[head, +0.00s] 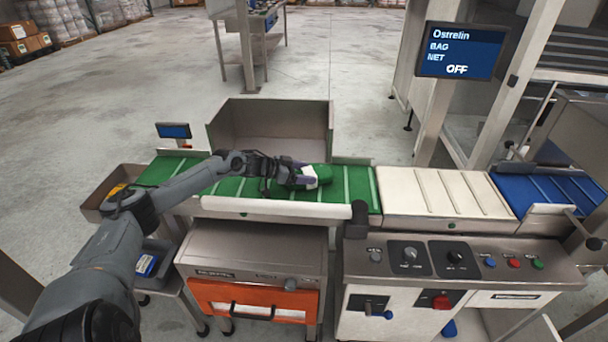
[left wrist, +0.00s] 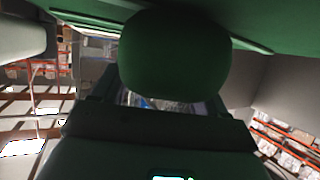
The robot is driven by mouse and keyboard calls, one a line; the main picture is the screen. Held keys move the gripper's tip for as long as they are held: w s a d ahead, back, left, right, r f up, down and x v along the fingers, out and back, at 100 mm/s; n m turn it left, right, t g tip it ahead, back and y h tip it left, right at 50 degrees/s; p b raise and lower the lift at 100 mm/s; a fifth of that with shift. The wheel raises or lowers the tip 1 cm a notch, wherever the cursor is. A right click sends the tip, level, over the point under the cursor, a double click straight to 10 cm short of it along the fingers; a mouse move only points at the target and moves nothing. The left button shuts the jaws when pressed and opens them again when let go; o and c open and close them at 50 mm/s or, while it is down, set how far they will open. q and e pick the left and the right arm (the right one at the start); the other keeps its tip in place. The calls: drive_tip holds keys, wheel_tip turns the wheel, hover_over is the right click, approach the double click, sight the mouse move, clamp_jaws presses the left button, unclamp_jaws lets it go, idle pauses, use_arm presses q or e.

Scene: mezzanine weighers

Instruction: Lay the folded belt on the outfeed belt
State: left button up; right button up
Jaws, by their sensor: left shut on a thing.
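My left gripper (head: 299,175) reaches in from the left and is shut on the folded belt (head: 322,174), a small green bundle with a white patch. The bundle is over the green cleated conveyor belt (head: 361,187); whether it touches that surface is hard to tell. In the left wrist view the folded belt (left wrist: 175,55) is a dark green rounded shape in front of the camera. A cream belt section (head: 400,190) and a blue cleated belt (head: 540,190) continue to the right. The frames do not label which is the outfeed belt. My right gripper is not in view.
A grey metal bin (head: 270,115) stands behind the green belt. A control panel (head: 455,258) with knobs and an orange-fronted unit (head: 250,297) stand in front. A screen (head: 460,50) reading OFF hangs at upper right. The cream section is bare.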

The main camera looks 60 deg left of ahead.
use_arm(q)
drive_tip(key=shift+s+f, duration=0.2)
drive_tip(key=shift+f, duration=0.65)
drive_tip(key=o, duration=1.2)
drive_tip(key=shift+f, duration=0.35)
drive_tip(key=shift+o, duration=0.2)
drive_tip(key=shift+a, duration=0.1)
drive_tip(key=shift+w+r, duration=0.1)
drive_tip(key=shift+r, duration=0.6)
drive_tip(key=shift+s+r+p, duration=0.25)
drive_tip(key=shift+r+p, duration=0.15)
drive_tip(key=shift+p, duration=0.1)
drive_tip(key=p+v, duration=0.2)
drive_tip(key=v, duration=0.1)
drive_tip(key=p+v, duration=0.5)
drive_tip(key=v, duration=0.1)
drive_tip(key=shift+s+r, duration=0.15)
drive_tip(key=shift+r, duration=0.25)
drive_tip(key=shift+p+v, duration=0.7)
drive_tip(key=shift+v, duration=0.25)
